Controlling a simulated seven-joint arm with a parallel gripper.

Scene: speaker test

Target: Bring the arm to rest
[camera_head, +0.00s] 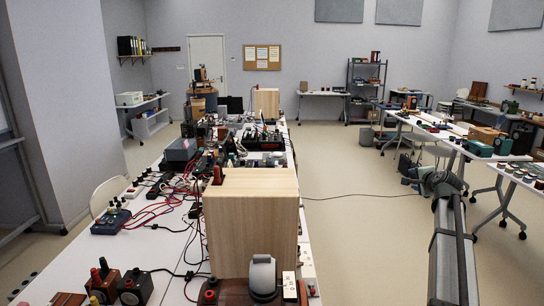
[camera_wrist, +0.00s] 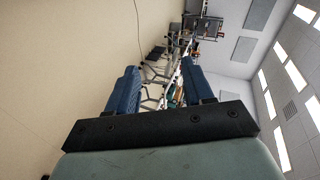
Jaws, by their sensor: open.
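My arm (camera_head: 454,250) shows at the lower right of the head view, raised over the open floor beside the long bench. Its far end is dark and small, and I cannot make out the fingers there. In the wrist view my gripper (camera_wrist: 160,68) has its two blue fingers wide apart. Nothing is between them; only distant furniture shows through the gap. The gripper touches nothing that I can see.
The long white bench (camera_head: 140,262) runs away from me on the left, crowded with cables and devices. A wooden box (camera_head: 252,235) stands near its front end. Tables with equipment (camera_head: 480,150) line the right. The floor (camera_head: 350,235) between is clear except for a thin cable.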

